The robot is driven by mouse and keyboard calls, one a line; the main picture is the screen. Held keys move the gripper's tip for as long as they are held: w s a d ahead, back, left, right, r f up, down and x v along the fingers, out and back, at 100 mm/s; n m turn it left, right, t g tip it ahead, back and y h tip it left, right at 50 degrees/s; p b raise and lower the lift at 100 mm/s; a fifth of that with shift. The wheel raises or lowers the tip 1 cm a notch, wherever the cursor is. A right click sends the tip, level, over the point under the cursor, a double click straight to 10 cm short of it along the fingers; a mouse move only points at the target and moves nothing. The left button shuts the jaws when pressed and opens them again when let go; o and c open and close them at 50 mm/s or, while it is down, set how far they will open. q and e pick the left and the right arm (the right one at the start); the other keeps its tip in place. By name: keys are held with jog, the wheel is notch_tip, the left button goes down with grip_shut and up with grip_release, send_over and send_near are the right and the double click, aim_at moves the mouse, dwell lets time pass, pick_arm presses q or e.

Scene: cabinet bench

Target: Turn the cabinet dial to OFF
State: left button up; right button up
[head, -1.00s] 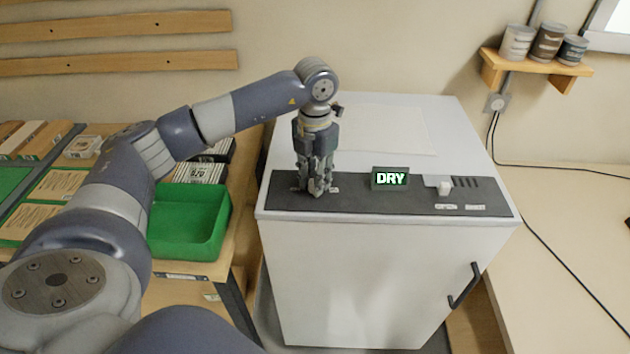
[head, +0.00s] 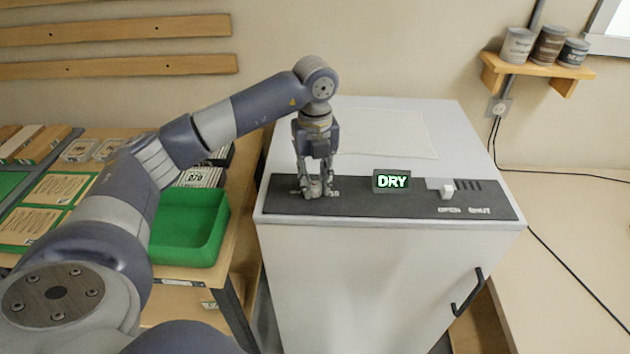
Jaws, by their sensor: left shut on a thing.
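The white cabinet (head: 350,275) stands in the middle with a dark control panel (head: 345,206) along its top front edge. My left gripper (head: 316,192) points down at the left part of this panel and is shut on the dial (head: 316,188), which is mostly hidden between the fingers. The dial's markings are hidden too. A small display (head: 391,181) on the panel reads DRY in green-lit letters. My right gripper is not in view.
A small slider switch (head: 447,190) marked OPEN and SHUT sits at the panel's right. The cabinet door has a black handle (head: 466,292). A green bin (head: 188,228) stands on the bench at left. The counter at right is mostly clear.

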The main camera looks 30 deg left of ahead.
aim_at(315, 185)
pick_arm(q)
jog(key=n, duration=0.5)
jog(key=shift+w+n, duration=0.1)
jog(key=shift+n, duration=0.2)
jog(key=shift+r, duration=0.1)
dwell(0.3)
jog(key=o, duration=1.1)
notch_tip(315, 185, up, 12)
jog(key=shift+f, duration=0.1)
dwell(0.4)
